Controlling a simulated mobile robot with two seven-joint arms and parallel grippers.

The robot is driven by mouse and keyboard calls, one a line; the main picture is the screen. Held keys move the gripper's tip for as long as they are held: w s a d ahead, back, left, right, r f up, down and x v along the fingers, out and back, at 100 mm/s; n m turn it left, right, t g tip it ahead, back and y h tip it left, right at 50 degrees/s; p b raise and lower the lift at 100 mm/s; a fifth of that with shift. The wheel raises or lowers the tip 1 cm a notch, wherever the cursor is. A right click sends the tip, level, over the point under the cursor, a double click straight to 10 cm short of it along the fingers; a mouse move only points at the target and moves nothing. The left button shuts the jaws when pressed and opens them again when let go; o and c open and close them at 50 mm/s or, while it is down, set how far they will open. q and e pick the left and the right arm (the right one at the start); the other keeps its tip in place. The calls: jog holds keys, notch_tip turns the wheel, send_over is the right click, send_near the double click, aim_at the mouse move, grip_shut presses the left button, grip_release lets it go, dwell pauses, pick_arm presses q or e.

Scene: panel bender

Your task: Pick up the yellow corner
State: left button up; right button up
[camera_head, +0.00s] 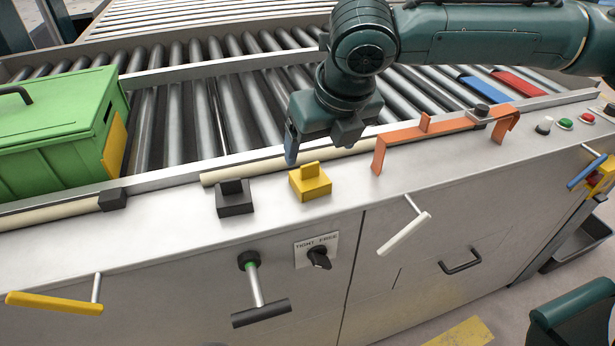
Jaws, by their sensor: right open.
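The yellow corner (311,184) is a small block with an upright tab. It sits on the steel ledge (268,211) in front of the rollers. My right gripper (318,150) hangs just above and behind it, apart from it as far as I can see. The gripper is open and empty, with one blue-tipped finger showing at its left. Its far side is partly hidden by the wrist. My left gripper is not clearly in view; only a dark green part shows at the lower right.
A black block (234,199) of similar shape stands left of the yellow corner. An orange bracket (428,137) stands to the right on the ledge. A green crate (52,133) is at the left on the rollers. Handles and a knob (319,258) stick out from the front panel.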

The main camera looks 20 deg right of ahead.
aim_at(311, 165)
jog(key=x, duration=0.8)
jog(key=shift+w+a+b, duration=0.2)
jog(key=shift+w+b, duration=0.15)
jog(key=shift+b, duration=0.05)
jog(key=c, duration=1.1)
